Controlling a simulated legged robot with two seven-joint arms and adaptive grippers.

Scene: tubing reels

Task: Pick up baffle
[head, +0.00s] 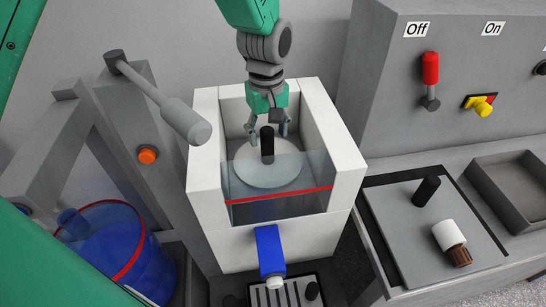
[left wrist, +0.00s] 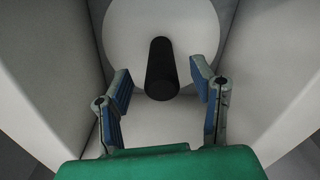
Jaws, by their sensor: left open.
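A pale round disc (head: 268,175) with an upright black handle (head: 267,143) lies inside the white open-topped box; it looks like the baffle. My left gripper (head: 268,134) reaches down into the box from above, its jaws open and empty near the handle. In the left wrist view, the black handle (left wrist: 160,70) stands between the spread blue-padded fingers, apart from both, and the disc (left wrist: 125,30) shows behind it. My right gripper is not in view.
White box walls (head: 325,130) close in around the gripper, with a clear red-edged pane (head: 285,192) in front. A grey handled plate (head: 390,220), a white-and-brown piece (head: 449,235) and an empty tray (head: 515,185) are right. A blue container (head: 120,260) is lower left.

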